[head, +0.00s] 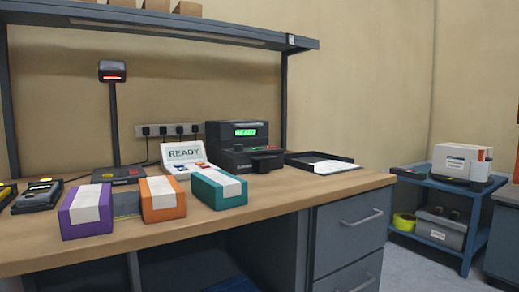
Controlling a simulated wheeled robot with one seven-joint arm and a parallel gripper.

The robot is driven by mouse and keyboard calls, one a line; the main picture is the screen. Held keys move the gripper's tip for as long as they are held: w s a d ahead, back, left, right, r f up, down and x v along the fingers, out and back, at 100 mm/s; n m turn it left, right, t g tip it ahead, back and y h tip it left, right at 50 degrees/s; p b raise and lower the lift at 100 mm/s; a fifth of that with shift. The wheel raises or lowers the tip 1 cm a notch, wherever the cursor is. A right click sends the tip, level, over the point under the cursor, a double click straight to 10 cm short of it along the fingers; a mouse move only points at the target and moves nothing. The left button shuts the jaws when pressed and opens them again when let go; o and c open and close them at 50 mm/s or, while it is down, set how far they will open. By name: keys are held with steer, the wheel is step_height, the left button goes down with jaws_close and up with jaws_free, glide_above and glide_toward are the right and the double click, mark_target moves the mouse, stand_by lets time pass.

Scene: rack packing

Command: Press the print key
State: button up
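A white console (183,153) with a tilted screen reading READY stands on the desk, behind the boxes. Small blue and red keys show below its screen, partly hidden by the boxes in front. A black printer (239,148) with a lit green READY display (246,132) stands to its right. Small buttons show under that display, one reddish. No key's label is legible, so I cannot tell which is the print key. My gripper is not in view.
Purple (86,212), orange (162,199) and teal (218,188) boxes stand along the desk's front. A scanner on a post (112,72) stands behind them. A black tray (318,162) with paper lies at right. A shelf (160,22) overhangs the desk. A blue cart (437,190) stands further right.

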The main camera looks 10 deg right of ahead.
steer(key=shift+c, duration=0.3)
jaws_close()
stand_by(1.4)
